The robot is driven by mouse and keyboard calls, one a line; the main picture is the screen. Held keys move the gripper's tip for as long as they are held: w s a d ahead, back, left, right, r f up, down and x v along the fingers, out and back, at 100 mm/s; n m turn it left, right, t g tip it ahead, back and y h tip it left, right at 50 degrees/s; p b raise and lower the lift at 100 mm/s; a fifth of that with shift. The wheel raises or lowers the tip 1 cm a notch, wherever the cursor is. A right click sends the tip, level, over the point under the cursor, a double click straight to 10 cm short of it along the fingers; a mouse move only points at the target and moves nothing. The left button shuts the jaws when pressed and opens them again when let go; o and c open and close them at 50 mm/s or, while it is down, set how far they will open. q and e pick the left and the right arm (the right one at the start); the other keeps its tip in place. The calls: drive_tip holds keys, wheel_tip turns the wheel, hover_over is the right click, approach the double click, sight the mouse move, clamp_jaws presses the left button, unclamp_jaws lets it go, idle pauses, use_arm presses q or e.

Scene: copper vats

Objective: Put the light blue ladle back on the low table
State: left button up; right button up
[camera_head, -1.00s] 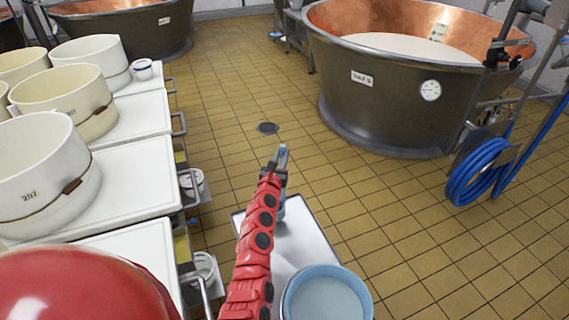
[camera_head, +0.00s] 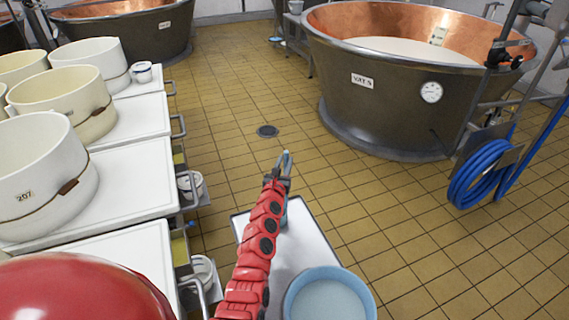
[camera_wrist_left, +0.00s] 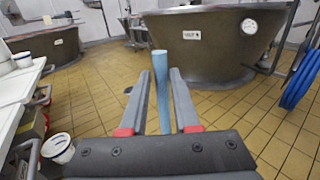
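In the head view the handle tip (camera_head: 287,158) shows just past my left gripper (camera_head: 283,180). A light blue part, probably of the ladle, shows below the gripper; its lower end is mostly hidden by my arm. The low table (camera_head: 312,240) lies under the gripper, with a pale grey top. I cannot tell whether the ladle touches it. My right gripper is not in view.
A light blue round tub (camera_head: 365,300) stands at the low table's near end. White counters (camera_head: 110,180) with cream moulds (camera_head: 78,100) and open drawers are on the left. A large copper vat (camera_head: 385,110) and a blue hose (camera_head: 480,170) are at the right. Tiled floor beyond the table is clear.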

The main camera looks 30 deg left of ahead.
use_arm(q)
drive_tip(key=shift+o, duration=1.2)
drive_tip(key=shift+r, duration=0.15)
